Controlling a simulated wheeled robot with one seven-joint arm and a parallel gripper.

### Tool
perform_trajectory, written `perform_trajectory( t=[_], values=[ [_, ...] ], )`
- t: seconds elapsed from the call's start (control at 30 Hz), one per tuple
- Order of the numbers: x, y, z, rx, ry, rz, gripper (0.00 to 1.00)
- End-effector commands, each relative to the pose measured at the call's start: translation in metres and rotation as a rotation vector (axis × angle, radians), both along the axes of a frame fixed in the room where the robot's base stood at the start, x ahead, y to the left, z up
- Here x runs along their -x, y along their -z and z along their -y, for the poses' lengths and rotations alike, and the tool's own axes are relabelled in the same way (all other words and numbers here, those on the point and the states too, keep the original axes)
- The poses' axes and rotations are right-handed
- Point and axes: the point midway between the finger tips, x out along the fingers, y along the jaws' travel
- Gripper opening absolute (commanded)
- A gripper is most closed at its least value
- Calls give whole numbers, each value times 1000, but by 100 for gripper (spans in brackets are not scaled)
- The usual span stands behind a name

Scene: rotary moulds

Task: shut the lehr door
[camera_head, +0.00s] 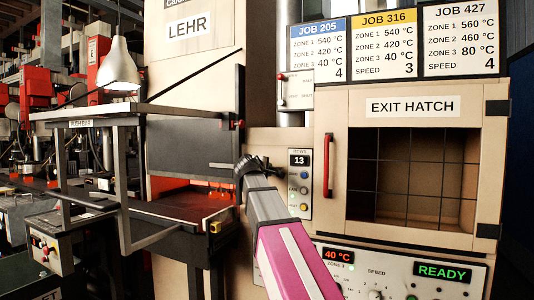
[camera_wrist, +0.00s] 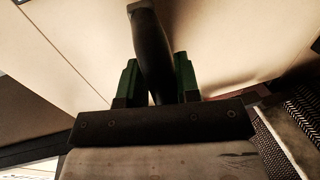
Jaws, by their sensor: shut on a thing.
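The lehr door (camera_head: 188,143) is a dark grey panel on the cream lehr front, left of centre in the head view. Below it the opening (camera_head: 185,192) shows an orange glow, so the door stands raised. My gripper (camera_head: 252,165) is at the door's right side in the head view. In the wrist view, its green fingers (camera_wrist: 157,64) are shut on a black handle (camera_wrist: 150,40), one on each side. The handle stands out from a cream surface. Its joint to the door is hidden.
A red-handled exit hatch (camera_head: 412,107) and a control panel (camera_head: 300,182) with buttons stand to the right. A dark belt or table (camera_head: 165,210) runs into the opening.

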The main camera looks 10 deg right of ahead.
Motion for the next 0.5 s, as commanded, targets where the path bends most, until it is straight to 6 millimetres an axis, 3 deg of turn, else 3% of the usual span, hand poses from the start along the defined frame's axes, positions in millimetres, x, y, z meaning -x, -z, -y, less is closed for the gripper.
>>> perform_trajectory(
  t=[0.03,0.2,0.5],
  values=[
    [4,19,0,-3,2,-9,0],
    [4,65,0,-3,2,-8,0],
    [3,128,0,-3,2,-6,0]
  ],
)
